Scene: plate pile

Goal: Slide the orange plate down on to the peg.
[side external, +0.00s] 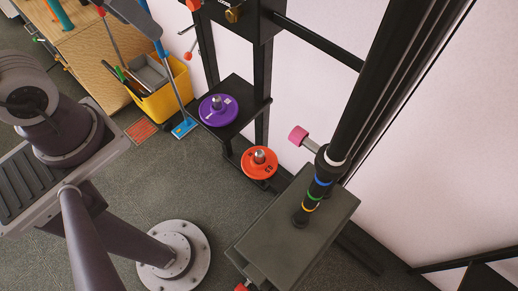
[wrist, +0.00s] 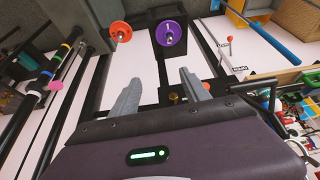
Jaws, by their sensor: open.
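The orange plate (side external: 249,171) is a small red-orange disc low on the black rack, with a silver peg (side external: 259,155) standing up through its middle. I cannot tell how far down the peg it sits. The plate also shows at the top of the wrist view (wrist: 113,33), with the peg end at its centre. My gripper (wrist: 160,74) is open and empty in the wrist view, its two grey fingers well apart. The orange plate lies beyond the fingers, up and left, and nothing touches it. The gripper is not visible in the side external view.
A purple plate (side external: 211,117) sits around another peg on a black shelf beside the orange one. Black rack uprights and a dark bench stand close by. A yellow bin (side external: 172,98) with tools and a blue-headed pole are at the back. Grey floor (side external: 185,190) is open in front.

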